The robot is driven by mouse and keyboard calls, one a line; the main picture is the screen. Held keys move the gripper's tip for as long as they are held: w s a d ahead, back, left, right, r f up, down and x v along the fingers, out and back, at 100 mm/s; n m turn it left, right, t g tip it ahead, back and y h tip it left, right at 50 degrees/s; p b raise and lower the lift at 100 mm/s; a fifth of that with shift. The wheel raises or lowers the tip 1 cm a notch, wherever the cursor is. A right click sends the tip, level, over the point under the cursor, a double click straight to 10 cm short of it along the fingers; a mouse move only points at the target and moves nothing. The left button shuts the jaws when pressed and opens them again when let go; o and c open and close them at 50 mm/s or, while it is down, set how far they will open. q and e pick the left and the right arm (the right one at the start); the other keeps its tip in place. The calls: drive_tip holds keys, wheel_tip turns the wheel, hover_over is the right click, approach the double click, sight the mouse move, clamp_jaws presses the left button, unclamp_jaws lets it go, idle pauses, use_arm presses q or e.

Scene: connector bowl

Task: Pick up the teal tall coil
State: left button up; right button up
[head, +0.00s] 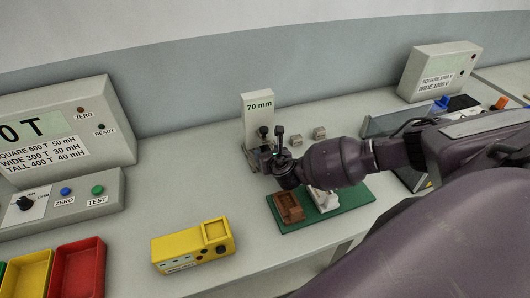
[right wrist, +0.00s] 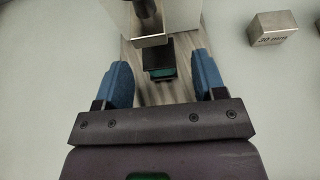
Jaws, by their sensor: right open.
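In the right wrist view, a small block with a teal band and black ends (right wrist: 160,68) stands between my fingers; it looks like the teal coil. Its upper part is partly covered by a grey metal piece of the stand. My right gripper (right wrist: 162,82) is open, with one blue finger on each side of the block and visible gaps to both. In the head view my right gripper (head: 280,160) is at the foot of the white "70 mm" stand (head: 258,112), and the coil cannot be made out there. My left gripper is not in view.
Metal gauge blocks (head: 319,133) lie right of the stand; one also shows in the right wrist view (right wrist: 272,28). A green board (head: 350,202) with a brown holder (head: 288,207) lies in front. A yellow meter (head: 193,246) and red bin (head: 78,270) are at front left.

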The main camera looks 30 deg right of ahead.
drive_tip(key=shift+w+d+f, duration=0.1)
drive_tip(key=shift+w+f, duration=0.1)
drive_tip(key=shift+w, duration=0.25)
drive_tip(key=shift+c, duration=0.2)
drive_tip(key=c, duration=1)
drive_tip(key=shift+c, duration=0.2)
